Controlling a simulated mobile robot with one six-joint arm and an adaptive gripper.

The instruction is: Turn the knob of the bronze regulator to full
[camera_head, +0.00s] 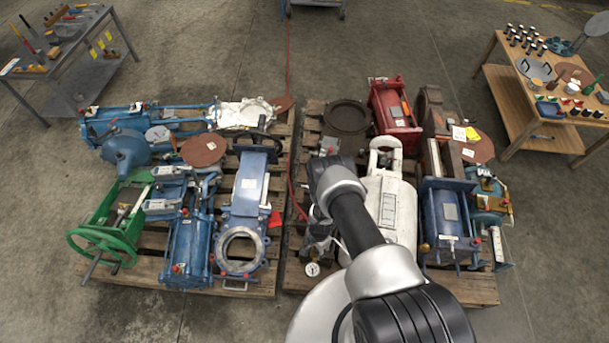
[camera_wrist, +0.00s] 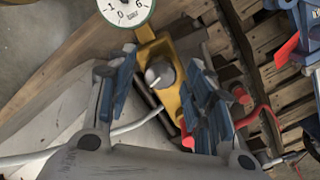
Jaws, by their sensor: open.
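The bronze regulator (camera_wrist: 181,98) shows in the wrist view as a yellowish body with a round grey knob (camera_wrist: 160,74) at its middle. The knob carries a pale mark toward its lower left. A white dial gauge (camera_wrist: 126,8) with a green rim sits above it, partly cut off by the picture edge. My gripper (camera_wrist: 158,85) is open, with one blue-padded finger on each side of the knob and gaps between. In the head view a white gauge (camera_head: 312,269) shows beside the right pallet's front left corner; my arm hides most of the regulator and gripper there.
Two pallets (camera_head: 240,286) carry valves and cylinders, including a white tank (camera_head: 391,205). A narrow gap separates them. A grey bench (camera_head: 70,87) and wooden table (camera_head: 513,100) stand behind.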

